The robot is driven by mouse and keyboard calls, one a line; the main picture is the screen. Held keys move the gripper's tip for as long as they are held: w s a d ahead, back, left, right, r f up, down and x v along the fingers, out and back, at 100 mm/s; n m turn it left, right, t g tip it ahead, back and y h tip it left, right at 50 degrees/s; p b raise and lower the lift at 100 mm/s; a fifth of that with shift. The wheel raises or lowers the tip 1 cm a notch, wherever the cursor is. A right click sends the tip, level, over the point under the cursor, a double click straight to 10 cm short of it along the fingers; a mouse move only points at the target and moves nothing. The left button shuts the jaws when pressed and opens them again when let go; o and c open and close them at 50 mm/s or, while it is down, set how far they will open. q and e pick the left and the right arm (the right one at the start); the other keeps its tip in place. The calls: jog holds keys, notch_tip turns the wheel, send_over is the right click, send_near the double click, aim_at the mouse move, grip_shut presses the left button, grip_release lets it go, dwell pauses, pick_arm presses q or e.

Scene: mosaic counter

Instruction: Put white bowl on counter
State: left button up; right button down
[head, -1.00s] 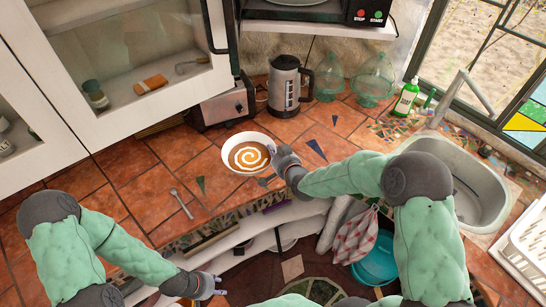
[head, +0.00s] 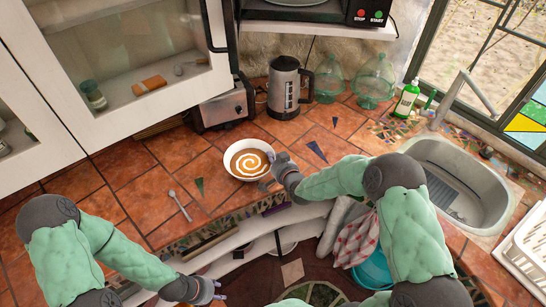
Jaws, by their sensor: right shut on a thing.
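The white bowl (head: 229,166) holds an orange-brown soup with a white swirl and sits upright at the tiled counter (head: 140,185), near its front edge. I cannot tell if its base touches the tiles. My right gripper (head: 276,168) is at the bowl's right side, shut on its rim. My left gripper (head: 215,291) hangs low in front of the counter, below its edge and away from the bowl. Its fingers are too small to tell whether they are open.
A spoon (head: 180,206) lies on the counter left of the bowl. A toaster (head: 222,107), a kettle (head: 285,88) and green glass domes (head: 373,82) stand behind. A sink (head: 465,180) is at the right. The tiles left of the bowl are mostly clear.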

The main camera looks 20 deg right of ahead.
jog(key=c, duration=1.4)
grip_release()
jog(key=shift+f, duration=0.15)
